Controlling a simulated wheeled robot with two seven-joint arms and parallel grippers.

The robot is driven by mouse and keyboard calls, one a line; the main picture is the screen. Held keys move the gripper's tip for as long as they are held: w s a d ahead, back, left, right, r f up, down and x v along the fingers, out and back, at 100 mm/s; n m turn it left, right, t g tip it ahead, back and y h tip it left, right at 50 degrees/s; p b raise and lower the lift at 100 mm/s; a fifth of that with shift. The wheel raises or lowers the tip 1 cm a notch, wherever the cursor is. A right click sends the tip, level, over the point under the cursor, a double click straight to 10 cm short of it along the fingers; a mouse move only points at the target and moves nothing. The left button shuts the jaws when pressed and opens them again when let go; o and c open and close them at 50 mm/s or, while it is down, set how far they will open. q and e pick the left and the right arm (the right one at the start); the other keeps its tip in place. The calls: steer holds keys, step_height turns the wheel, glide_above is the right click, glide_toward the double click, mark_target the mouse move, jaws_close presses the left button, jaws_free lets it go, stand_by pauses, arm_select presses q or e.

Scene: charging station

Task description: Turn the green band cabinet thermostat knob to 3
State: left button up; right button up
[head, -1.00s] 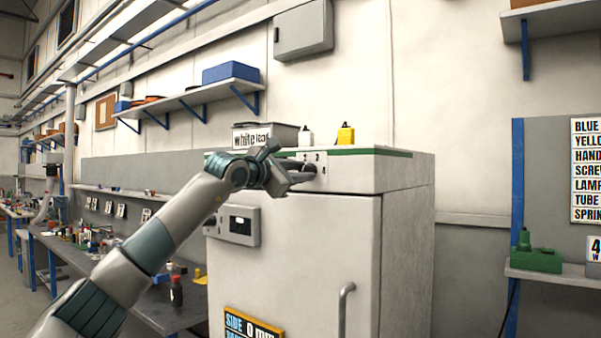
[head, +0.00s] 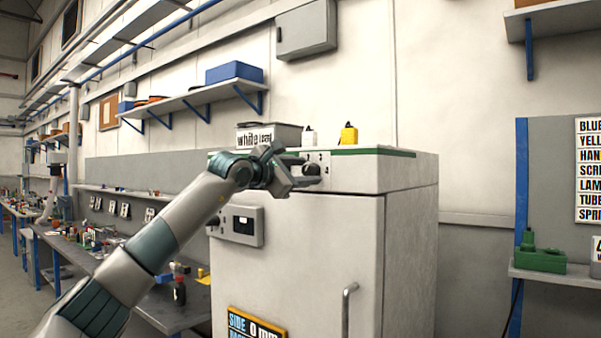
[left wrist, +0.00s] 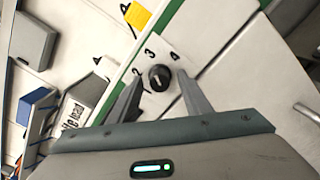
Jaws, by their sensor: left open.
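The green band cabinet (head: 408,178) is white with a green stripe along its top edge. Its black thermostat knob (head: 311,169) sits on a numbered plate high on the front; it also shows in the left wrist view (left wrist: 159,77), with the numbers 2, 3 and 4 around it. I cannot clearly tell which number the knob's pale mark points to. My left gripper (head: 309,172) is open in front of the knob. In the left wrist view its fingers stand on both sides of the knob, with gaps and no visible contact. My right gripper is not in view.
A door handle (head: 347,308) sticks out below. A cluttered workbench (head: 165,307) lies to the left.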

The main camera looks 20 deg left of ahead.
arm_select(q)
steer(key=shift+s+a+b, duration=0.15)
steer(key=shift+s+b, duration=0.15)
steer(key=shift+s, duration=0.15)
steer(key=shift+s+a+f, duration=0.1)
steer(key=shift+s+a, duration=0.05)
steer(key=shift+s, duration=0.25)
steer(key=b+v, duration=0.5)
steer(key=v, duration=1)
steer(key=shift+s, duration=0.3)
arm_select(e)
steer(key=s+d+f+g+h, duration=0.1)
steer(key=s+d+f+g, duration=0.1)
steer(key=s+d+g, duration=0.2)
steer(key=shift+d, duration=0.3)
